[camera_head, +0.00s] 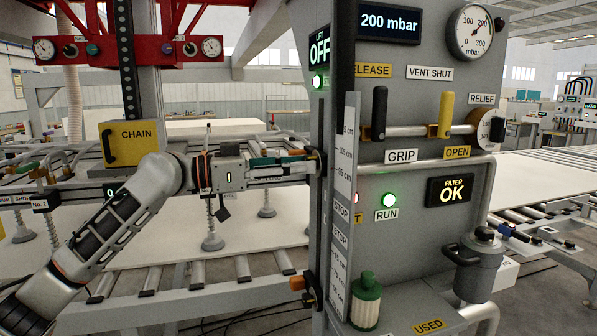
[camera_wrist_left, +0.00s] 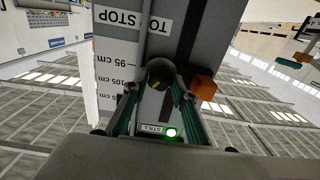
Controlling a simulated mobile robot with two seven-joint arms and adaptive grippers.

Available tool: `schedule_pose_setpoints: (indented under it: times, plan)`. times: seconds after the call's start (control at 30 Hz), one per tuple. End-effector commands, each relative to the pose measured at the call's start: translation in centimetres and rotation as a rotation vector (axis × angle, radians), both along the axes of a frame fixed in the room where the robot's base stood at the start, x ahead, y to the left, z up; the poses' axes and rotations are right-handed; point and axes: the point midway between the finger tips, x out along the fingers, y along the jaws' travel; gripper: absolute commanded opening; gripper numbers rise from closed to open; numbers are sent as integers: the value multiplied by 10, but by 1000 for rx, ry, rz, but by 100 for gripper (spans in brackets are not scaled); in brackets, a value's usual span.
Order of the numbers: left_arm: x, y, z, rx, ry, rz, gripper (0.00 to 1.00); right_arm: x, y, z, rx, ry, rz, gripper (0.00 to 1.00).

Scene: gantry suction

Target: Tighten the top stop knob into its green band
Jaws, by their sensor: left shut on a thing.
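My left gripper (camera_head: 309,165) reaches in from the left to the side edge of the grey control panel (camera_head: 420,110). In the left wrist view its two greenish fingers (camera_wrist_left: 158,92) close from both sides on a dark round knob (camera_wrist_left: 157,74), taken as the top stop knob. An orange block (camera_wrist_left: 203,87) sits just right of the knob. A partly covered STOP label (camera_wrist_left: 128,20) and a cm scale (camera_wrist_left: 108,75) lie beside it. The fingers hide much of the knob in the head view. I cannot make out the green band. My right gripper is not in view.
A lower stop with an orange block (camera_head: 297,283) and dark knob sits below on the same edge. A green-capped filter (camera_head: 366,300) stands in front of the panel. Valve handles (camera_head: 379,113) project from its face. A yellow CHAIN box (camera_head: 131,142) stands behind my left arm.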

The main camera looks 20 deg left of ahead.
Motion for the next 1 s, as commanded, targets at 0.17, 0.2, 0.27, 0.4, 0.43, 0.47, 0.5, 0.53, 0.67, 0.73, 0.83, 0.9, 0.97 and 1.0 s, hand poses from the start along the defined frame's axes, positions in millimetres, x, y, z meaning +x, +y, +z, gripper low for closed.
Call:
schedule_pose_setpoints:
  times: [0.17,0.2,0.27,0.4,0.43,0.47,0.5,0.53,0.67,0.73,0.83,0.9,0.97,1.0]
  plan:
    - [0,0,-1,69,-101,0,6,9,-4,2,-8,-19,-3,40]
    - [0,0,-1,75,-109,1,6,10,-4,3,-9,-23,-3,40]
    - [0,0,0,78,-112,1,6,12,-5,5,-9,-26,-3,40]
    - [0,0,1,77,-112,1,6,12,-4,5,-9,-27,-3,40]
    - [0,0,1,76,-111,1,6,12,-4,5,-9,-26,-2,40]
    - [0,0,1,76,-111,1,6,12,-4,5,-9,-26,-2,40]
    - [0,0,1,76,-111,1,35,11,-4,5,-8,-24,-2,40]
    - [0,0,1,76,-111,1,42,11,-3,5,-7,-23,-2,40]
    - [0,0,1,75,-110,1,44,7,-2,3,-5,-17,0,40]
    - [0,0,0,75,-110,1,44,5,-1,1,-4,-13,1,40]
    - [0,0,0,75,-109,1,44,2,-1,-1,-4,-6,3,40]
    - [-1,1,0,75,-109,1,44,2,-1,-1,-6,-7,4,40]
    - [-2,4,0,75,-107,1,44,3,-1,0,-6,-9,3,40]
    - [-4,7,0,74,-107,2,44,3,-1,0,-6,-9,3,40]
